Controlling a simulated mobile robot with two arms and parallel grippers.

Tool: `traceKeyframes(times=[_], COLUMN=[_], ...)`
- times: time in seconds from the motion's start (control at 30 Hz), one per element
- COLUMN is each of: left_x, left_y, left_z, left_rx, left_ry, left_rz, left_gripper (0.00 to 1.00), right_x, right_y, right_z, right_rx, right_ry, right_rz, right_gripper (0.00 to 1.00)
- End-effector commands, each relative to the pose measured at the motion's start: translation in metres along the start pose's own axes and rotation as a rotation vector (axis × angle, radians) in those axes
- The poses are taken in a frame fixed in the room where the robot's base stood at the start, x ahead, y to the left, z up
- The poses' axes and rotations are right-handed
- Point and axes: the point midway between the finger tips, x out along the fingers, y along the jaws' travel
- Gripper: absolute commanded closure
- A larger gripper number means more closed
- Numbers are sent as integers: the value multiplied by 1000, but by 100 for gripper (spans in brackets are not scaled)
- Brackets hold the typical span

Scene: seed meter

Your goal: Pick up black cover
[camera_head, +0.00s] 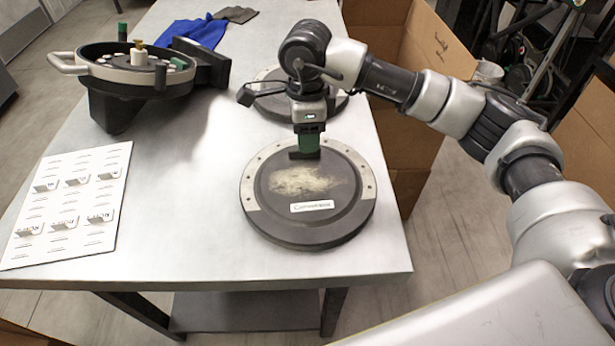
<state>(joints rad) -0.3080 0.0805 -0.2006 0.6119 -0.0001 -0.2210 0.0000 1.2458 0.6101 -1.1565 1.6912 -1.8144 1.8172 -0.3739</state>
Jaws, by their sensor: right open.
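A round black cover (307,217) with a light rim band, a pale worn patch and a white label lies flat on the near part of the table. A second dark disc (268,102) lies behind it, partly hidden by my right arm. My right gripper (307,153) points down at the far edge of the near cover, with green at its fingers. It is open; the finger gap is hard to make out, and I cannot tell whether the fingers touch the cover. My left gripper is not in view.
The grey table (190,215) is clear between the cover and a white board (70,205) with small brackets. The seed meter housing (125,75) stands at the back left. A blue cloth (195,32) lies behind it. Cardboard boxes (412,60) stand beyond the right edge.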

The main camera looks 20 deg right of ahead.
Motion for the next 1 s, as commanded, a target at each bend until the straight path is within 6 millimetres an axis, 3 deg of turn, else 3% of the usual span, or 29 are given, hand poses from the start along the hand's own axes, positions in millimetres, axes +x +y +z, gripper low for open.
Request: traceKeyframes(times=[0.2, 0.5, 0.8, 1.0], left_x=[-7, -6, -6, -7], left_y=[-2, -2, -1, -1], left_z=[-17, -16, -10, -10], left_rx=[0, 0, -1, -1], left_ry=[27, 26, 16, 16], left_rz=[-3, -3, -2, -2], left_gripper=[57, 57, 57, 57], right_x=[28, 33, 33, 32], right_y=[2, 2, 2, 2], right_z=[0, 0, 0, 0], right_rx=[0, 1, 1, 1], right_ry=[1, 0, 0, -1], right_rz=[2, -1, 0, -1], right_gripper=[51, 53, 99, 100])
